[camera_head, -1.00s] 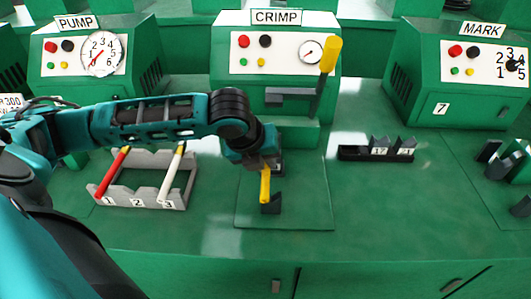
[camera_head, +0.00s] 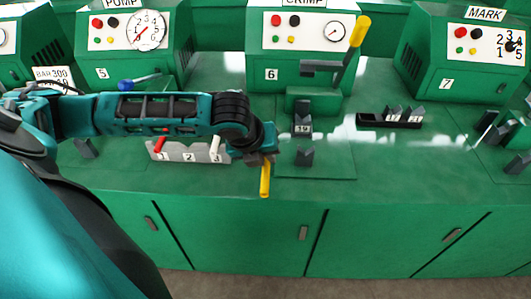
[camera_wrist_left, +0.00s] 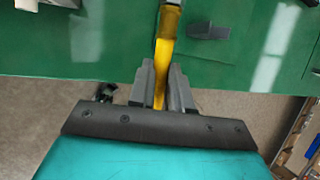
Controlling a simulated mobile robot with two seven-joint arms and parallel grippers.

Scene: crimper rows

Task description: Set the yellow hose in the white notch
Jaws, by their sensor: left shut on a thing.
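The yellow hose (camera_head: 265,180) is held by my left gripper (camera_head: 263,161), near the front edge of the counter, just left of the crimp station's mat. In the left wrist view the yellow hose (camera_wrist_left: 166,45) runs between the two grey fingers (camera_wrist_left: 163,78), which are shut on it. The pale grey rack (camera_head: 188,155) is left of the gripper, with notches numbered 1, 2 and 3. A red hose (camera_head: 160,145) lies at 1 and a white hose (camera_head: 215,148) at 3. My arm hides the rack's rear part. No notch shows plainly as white. My right gripper is out of view.
Right of my gripper stand a dark notched post (camera_head: 304,157) and a block marked 19 (camera_head: 302,130). The crimp machine (camera_head: 290,65) with its yellow-handled lever (camera_head: 360,30) rises behind. A black tray (camera_head: 392,121) is farther right.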

